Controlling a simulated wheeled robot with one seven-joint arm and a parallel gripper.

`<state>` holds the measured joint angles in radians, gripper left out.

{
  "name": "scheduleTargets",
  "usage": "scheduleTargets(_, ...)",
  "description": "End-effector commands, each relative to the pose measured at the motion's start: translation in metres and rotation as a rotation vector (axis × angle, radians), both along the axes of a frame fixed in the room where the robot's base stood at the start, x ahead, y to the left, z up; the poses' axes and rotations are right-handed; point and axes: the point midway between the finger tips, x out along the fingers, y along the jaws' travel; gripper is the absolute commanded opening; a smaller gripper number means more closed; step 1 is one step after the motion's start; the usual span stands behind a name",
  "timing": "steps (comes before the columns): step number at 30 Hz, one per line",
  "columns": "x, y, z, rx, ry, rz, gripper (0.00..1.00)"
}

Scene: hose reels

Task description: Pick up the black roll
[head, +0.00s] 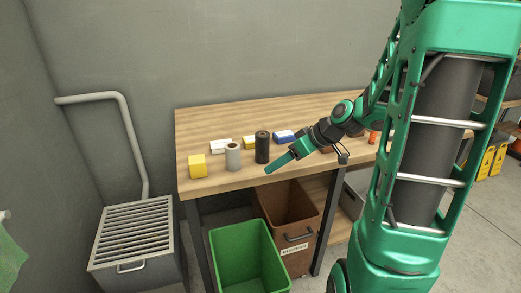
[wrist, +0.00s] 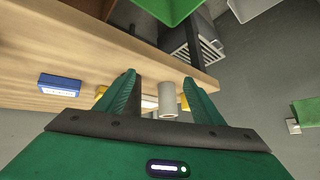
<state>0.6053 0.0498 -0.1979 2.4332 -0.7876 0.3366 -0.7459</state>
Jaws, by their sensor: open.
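The black roll (head: 262,147) stands upright on the wooden table near its front edge, between a grey roll (head: 233,156) and a blue-and-white box (head: 284,136). My gripper (head: 268,170) is just in front of and to the right of the black roll, at the table's front edge and apart from it as far as I can tell. In the wrist view my gripper (wrist: 159,77) is open and empty, with the grey roll (wrist: 168,98) beyond the fingers. I cannot make out the black roll there; the left finger may hide it.
The wooden table (head: 330,107) also holds a yellow block (head: 197,166), a white box (head: 220,146) and a yellow box (head: 249,142). A green bin (head: 247,260) and a brown bin (head: 290,215) stand below. The table's back is clear. A grated sink (head: 135,230) stands at left.

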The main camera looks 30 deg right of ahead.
Motion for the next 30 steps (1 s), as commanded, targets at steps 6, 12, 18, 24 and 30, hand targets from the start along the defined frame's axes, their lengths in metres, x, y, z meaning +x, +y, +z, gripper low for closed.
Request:
scheduleTargets(6,0.055,-0.024,0.022,0.049,-0.311,0.048,0.62)
scheduleTargets(12,0.073,-0.039,0.039,0.061,-0.454,0.041,0.62)
scheduleTargets(18,0.094,-0.031,0.033,0.062,-0.476,0.043,0.62)
scheduleTargets(24,0.115,-0.02,0.023,0.061,-0.474,0.041,0.62)
scheduleTargets(30,0.123,-0.016,0.02,0.061,-0.475,0.04,0.62)
